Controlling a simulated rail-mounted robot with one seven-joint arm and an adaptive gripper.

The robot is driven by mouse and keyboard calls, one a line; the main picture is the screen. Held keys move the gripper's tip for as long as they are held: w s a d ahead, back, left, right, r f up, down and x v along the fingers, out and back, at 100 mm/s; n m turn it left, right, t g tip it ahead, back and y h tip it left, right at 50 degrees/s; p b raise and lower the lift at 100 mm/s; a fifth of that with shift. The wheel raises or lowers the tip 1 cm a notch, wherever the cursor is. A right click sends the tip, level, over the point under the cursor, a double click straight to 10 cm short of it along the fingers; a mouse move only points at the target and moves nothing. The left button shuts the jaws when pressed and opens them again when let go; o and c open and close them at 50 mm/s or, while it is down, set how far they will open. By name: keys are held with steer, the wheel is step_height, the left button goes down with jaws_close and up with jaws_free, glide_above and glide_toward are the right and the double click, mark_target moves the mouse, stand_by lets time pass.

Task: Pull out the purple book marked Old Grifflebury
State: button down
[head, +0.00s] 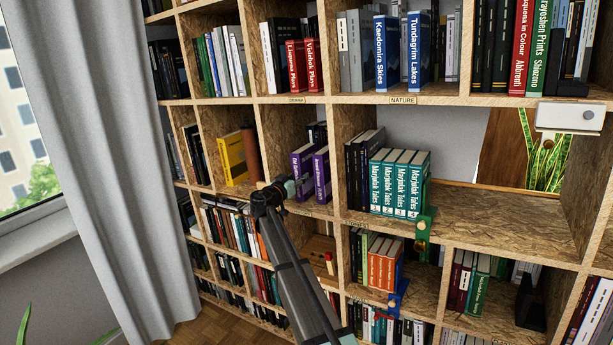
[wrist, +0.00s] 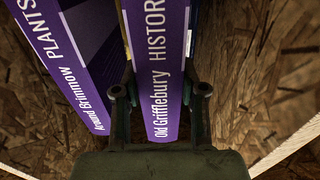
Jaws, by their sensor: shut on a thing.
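The purple book marked Old Grifflebury History (wrist: 166,70) stands between the two fingers of my gripper (wrist: 161,92) in the wrist view. My gripper is shut on it, one finger at each side of the spine. A second purple book, Around Brimmow Plants (wrist: 78,65), stands beside it on the left, outside the fingers. In the head view my gripper (head: 286,187) is at the front of the cubby with the two purple books. The held book (head: 301,166) appears to be the left one, partly hidden by my gripper. The other purple book (head: 322,175) is to its right.
Chipboard partitions (wrist: 260,70) stand close beside the held book. Dark books stand behind the purple pair. The neighbouring cubby on the left holds a yellow book (head: 231,158) and a brown one; the one on the right holds green Marjulak Tales volumes (head: 400,184).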

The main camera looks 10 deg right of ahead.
steer(key=shift+b+v, duration=1)
steer(key=shift+v, duration=0.05)
steer(key=c, duration=0.6)
jaws_free()
steer(key=shift+f, duration=0.1)
steer(key=shift+c, duration=0.4)
steer(key=shift+b+x, duration=0.9)
steer(key=shift+x, duration=0.15)
